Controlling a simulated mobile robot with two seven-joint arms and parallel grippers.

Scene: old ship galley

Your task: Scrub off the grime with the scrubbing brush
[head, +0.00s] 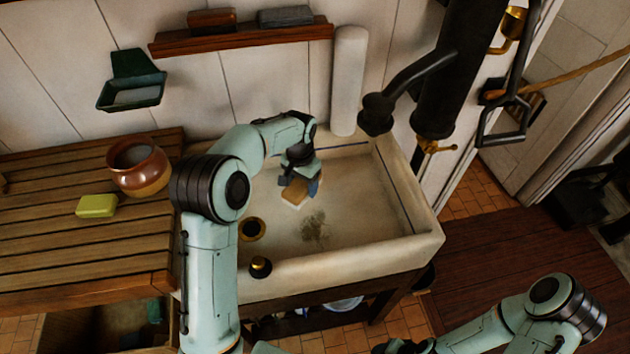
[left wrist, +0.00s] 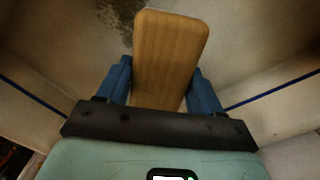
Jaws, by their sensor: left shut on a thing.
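The scrubbing brush (head: 294,194) is a light wooden block held low inside the pale sink (head: 370,255). My left gripper (head: 300,186) is shut on it. In the left wrist view the brush's wooden back (left wrist: 170,50) sits between the two blue fingers. The grime (head: 315,226) is a dark greenish patch on the sink floor, just right of and nearer than the brush. It also shows in the left wrist view (left wrist: 118,18), beside the brush's far end.
A slatted wooden counter (head: 60,250) at left holds a copper pot (head: 138,168) and a yellow-green soap bar (head: 97,206). The sink has a drain (head: 252,229) and a brass-topped plug (head: 260,267) on its front rim. A black pipe (head: 445,80) hangs at right. The sink's right side is clear.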

